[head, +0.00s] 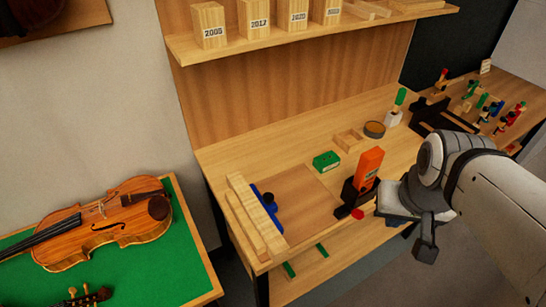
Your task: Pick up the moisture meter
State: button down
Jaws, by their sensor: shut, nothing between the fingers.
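An upright orange device (369,166) with a small dark panel on its face appears to be the moisture meter. It stands at the front right of the wooden bench, just left of my grey wrist. My gripper (350,212) seems to be the black part reaching left from the wrist, with a red patch near its tip. It is shut and empty, low in front of the orange device. The device's foot is hidden behind black parts, and I cannot tell whether the gripper touches it.
A green block (326,161), a small wooden tray (349,140) and a round tin (374,129) stand behind. Wooden strips (255,215) and a blue plane-like tool (267,205) lie at the left. A violin (105,222) lies on a green-topped table (183,262). The bench's back left is clear.

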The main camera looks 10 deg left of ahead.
aim_at(370, 162)
jog(key=u, duration=1.75)
jog(key=k, duration=0.9)
jog(key=z, duration=1.45)
jog(key=i, duration=1)
jog(key=z, duration=0.05)
